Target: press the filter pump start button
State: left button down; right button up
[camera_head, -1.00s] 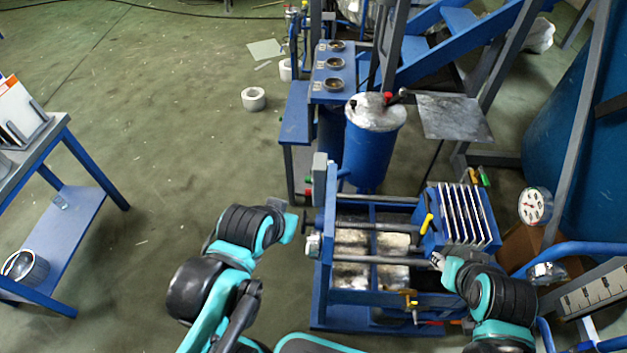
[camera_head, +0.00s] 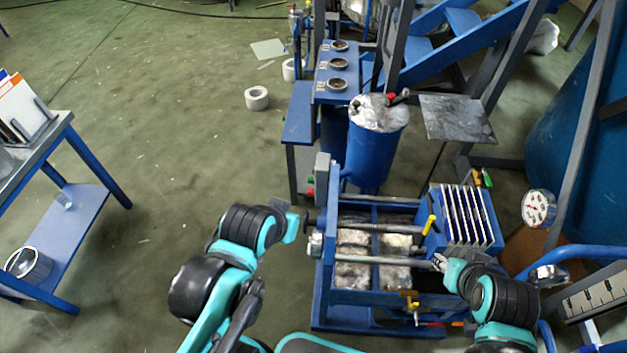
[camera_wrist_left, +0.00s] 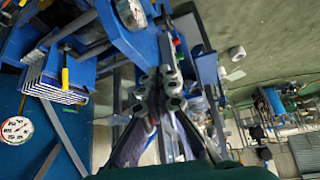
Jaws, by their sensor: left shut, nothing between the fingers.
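A green button (camera_head: 311,180) and a red button (camera_head: 311,192) show small on the left side of a grey upright box (camera_head: 322,167), at the far left corner of the blue filter press frame (camera_head: 322,290). I cannot read any label on them. My left gripper (camera_head: 281,205) is shut and empty, a little left of and nearer than the buttons, apart from them. In the left wrist view its closed fingers (camera_wrist_left: 170,82) fill the middle and hide part of what lies beyond. My right gripper (camera_head: 438,261) is by the press's near bar; its fingers are too small to judge.
A blue drum (camera_head: 370,158) and a blue stand with round holders (camera_head: 336,67) are behind the press. White filter plates (camera_head: 466,215) and a gauge (camera_head: 538,208) are right. A blue table (camera_head: 85,190) stands far left. The floor between is clear.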

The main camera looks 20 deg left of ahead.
dwell(0.5)
pick_arm(q)
jog(key=w+a+n+g, duration=0.25)
jog(key=w+n, duration=0.25)
jog(key=w, duration=0.3)
jog(key=w+a+n+g, duration=0.1)
jog(key=w+a+n, duration=0.2)
jog(key=w+n, duration=0.35)
jog(key=w+a+f+n+g+h, duration=0.2)
jog(key=w+a+f+n+g, duration=0.1)
jog(key=w+a+f+n, duration=0.6)
jog(key=w+f, duration=0.3)
jog(key=shift+w+a+h, duration=0.2)
jog(key=shift+w+h, duration=0.15)
jog(key=shift+h, duration=0.05)
pick_arm(e)
jog(key=shift+w+d+r, duration=0.15)
jog(key=shift+w+d, duration=0.45)
jog(key=shift+d, duration=0.15)
